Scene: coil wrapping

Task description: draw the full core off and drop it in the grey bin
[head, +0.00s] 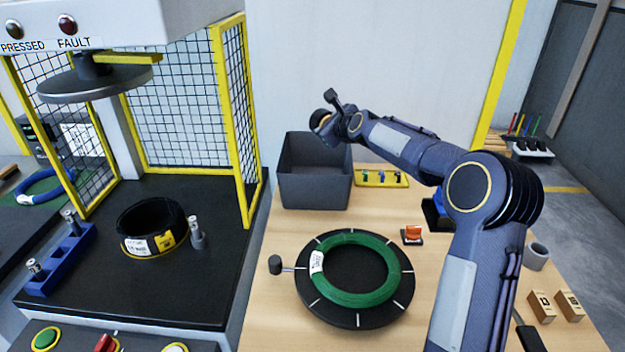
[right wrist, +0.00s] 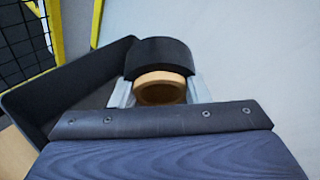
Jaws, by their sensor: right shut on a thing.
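My right gripper (head: 330,124) is shut on the full core (right wrist: 162,54), a tan ring with a wide black band around it. In the right wrist view the core sits between the two pale fingers. In the head view the core (head: 318,121) is held in the air at the level of the grey bin's back rim or above it. The grey bin (head: 313,188) is an open dark box at the back of the wooden table; its wall also shows at the left of the right wrist view (right wrist: 85,72). My left gripper is out of view.
A green coil (head: 347,297) with a white label lies on a black round turntable (head: 318,310). A yellow tray (head: 381,184) is right of the bin. A caged press with a black coil (head: 150,222) stands left. Small boxes (head: 541,304) are front right.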

